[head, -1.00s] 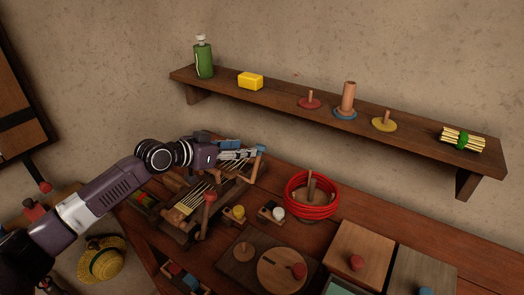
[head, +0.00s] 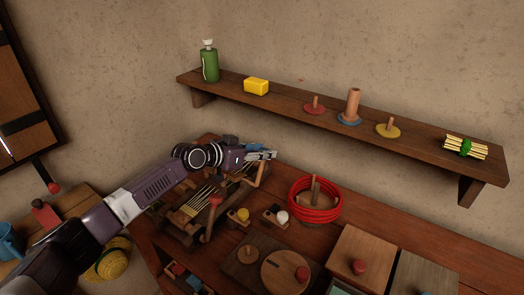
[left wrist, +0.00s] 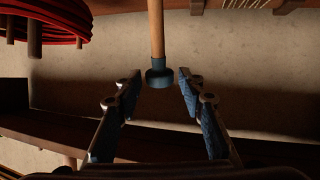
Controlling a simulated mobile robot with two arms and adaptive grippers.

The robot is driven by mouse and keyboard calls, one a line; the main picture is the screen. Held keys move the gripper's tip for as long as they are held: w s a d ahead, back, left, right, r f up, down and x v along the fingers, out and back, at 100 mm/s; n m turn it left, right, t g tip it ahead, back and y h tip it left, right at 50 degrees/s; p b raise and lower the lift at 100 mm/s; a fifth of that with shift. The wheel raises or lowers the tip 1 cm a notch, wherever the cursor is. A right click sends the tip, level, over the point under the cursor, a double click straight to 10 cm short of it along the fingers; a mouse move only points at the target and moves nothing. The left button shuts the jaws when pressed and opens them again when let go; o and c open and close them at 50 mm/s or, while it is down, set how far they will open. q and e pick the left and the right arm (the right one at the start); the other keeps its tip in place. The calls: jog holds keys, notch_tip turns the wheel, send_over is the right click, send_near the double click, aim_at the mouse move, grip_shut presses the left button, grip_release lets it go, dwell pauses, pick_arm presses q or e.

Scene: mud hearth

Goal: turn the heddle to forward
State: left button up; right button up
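The small wooden loom (head: 190,228) with pale warp threads stands on the bench. Its lever with a red knob (head: 215,200) stands up at the front. A second wooden lever (head: 258,176) rises at the loom's far right end; which one is the heddle's I cannot tell. My left gripper (head: 274,154) is at the top of this far lever and hides its tip in the head view. In the left wrist view the lever's blue end (left wrist: 160,75) sits between the tips of my open left fingers (left wrist: 157,82), with gaps on both sides. My right gripper is out of view.
A red coil on pegs (head: 314,208) stands right of the loom. Small blocks with a yellow knob (head: 242,214) and a white knob (head: 281,216) lie between. The wall shelf (head: 290,100) holds several things above. Lidded boxes (head: 362,252) fill the front right.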

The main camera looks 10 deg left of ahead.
pick_arm(q)
grip_shut()
